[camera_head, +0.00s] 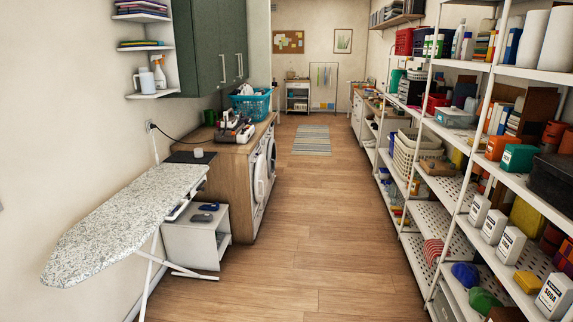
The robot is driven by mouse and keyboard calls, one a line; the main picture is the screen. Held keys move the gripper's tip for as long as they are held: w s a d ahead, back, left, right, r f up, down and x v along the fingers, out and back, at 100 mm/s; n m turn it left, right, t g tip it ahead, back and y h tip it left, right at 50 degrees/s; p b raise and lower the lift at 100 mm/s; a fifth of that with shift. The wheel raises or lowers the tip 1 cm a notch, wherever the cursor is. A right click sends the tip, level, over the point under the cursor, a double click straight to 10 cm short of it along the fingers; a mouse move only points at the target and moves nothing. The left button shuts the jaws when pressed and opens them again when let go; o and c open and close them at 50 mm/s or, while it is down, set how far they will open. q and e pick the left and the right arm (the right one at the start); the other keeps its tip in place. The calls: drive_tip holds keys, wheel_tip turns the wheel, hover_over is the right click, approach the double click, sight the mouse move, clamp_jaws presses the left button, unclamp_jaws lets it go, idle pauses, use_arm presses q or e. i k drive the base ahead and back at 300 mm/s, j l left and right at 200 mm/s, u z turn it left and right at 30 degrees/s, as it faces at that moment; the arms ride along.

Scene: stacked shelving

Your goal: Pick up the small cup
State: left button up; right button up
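A small pale cup-like object (198,153) stands on a dark flat surface near the far end of the ironing board, at the left; it is too small to make out in detail. A small green cup or mug (210,117) stands further back on the wooden counter (237,151), near the wall. I cannot tell which of these is the small cup. Neither of my grippers is in view, so their distance to these things does not show.
The speckled ironing board (125,218) juts out at the left, with a low white cabinet (193,246) beside it. Washing machines (262,172) sit under the counter. Crowded white shelving (455,190) lines the right. The wooden floor (300,225) between is clear.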

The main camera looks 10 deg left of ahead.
sight(198, 152)
drive_tip(key=i, duration=1.7)
drive_tip(key=i+u, duration=0.15)
drive_tip(key=i, duration=0.35)
drive_tip(key=i+l+u, duration=0.15)
drive_tip(key=i, duration=0.35)
drive_tip(key=i+l+u, duration=0.15)
drive_tip(key=i, duration=0.35)
drive_tip(key=i+l+u, duration=0.1)
drive_tip(key=i+u, duration=0.2)
drive_tip(key=u, duration=0.2)
drive_tip(key=i+l+u, duration=0.2)
drive_tip(key=u, duration=0.25)
drive_tip(key=i+l+u, duration=0.3)
drive_tip(key=u, duration=0.2)
drive_tip(key=i+l+u, duration=0.15)
drive_tip(key=l+u, duration=0.35)
drive_tip(key=i+l+u, duration=0.1)
drive_tip(key=l+u, duration=0.35)
drive_tip(key=j, duration=0.1)
